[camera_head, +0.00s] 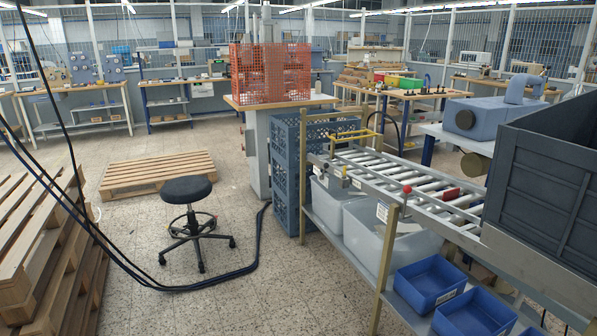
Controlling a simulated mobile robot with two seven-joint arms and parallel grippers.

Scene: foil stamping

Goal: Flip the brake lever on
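A small red knob (407,189) stands at the near side rail of the roller conveyor (372,173). It may be the end of the brake lever, but it is too small to tell which way it is set. A flat red piece (451,194) also shows among the rollers further right. Neither of my grippers is in view, and nothing is seen touching the knob.
A large dark grey crate (545,185) sits on the conveyor's right end. Blue bins (430,282) and grey tubs stand on the shelf below. A black stool (187,190), a pallet (157,173) and stacked pallets (40,245) occupy the left floor. Cables cross the floor.

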